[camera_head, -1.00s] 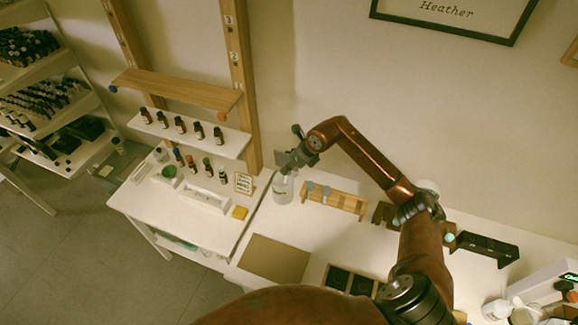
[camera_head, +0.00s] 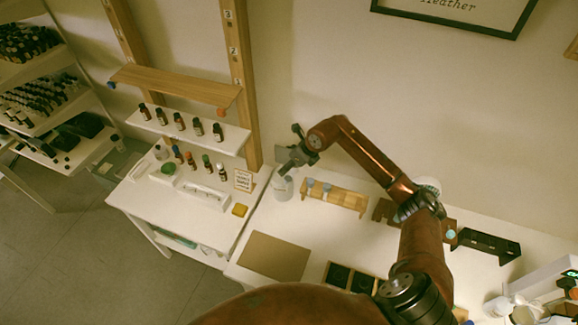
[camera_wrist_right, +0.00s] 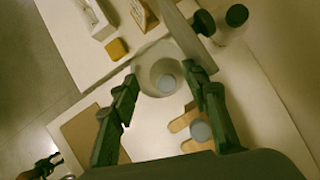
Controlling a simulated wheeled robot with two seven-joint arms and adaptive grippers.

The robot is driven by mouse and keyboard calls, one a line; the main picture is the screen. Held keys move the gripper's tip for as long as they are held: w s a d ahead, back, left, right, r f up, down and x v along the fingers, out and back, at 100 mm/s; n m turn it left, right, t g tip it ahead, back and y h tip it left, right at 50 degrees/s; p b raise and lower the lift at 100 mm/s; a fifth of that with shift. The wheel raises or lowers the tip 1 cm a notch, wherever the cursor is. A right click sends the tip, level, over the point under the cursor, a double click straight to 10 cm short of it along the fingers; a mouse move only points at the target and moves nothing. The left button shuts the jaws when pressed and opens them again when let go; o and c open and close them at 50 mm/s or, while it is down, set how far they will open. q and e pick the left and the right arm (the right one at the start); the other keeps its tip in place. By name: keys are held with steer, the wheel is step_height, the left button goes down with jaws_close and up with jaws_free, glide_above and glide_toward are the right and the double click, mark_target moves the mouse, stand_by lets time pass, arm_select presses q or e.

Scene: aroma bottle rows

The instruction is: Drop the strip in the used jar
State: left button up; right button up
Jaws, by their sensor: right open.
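The used jar (camera_head: 283,188), a clear, pale vessel, stands near the left end of the white table. It also shows in the right wrist view (camera_wrist_right: 146,76), between and beyond my fingers. My right gripper (camera_head: 285,170) is just above the jar. Its fingers are spread in the right wrist view (camera_wrist_right: 163,90), with nothing visibly pinched between them. I cannot clearly make out the strip. A long pale flat piece (camera_wrist_right: 187,35) lies behind the right finger; I cannot tell what it is. A dark gripper, apparently my left (camera_wrist_right: 42,167), shows small at the lower left, its jaws unclear.
A wooden rack (camera_head: 343,200) with grey-blue tops stands close right of the jar. A brown mat (camera_head: 273,256) lies in front. The left table holds small bottles, a white tray (camera_head: 204,197) and a yellow block (camera_head: 240,210). A shelf post (camera_head: 240,90) rises behind.

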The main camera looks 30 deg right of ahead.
steer(key=v, duration=1.2)
stand_by(0.4)
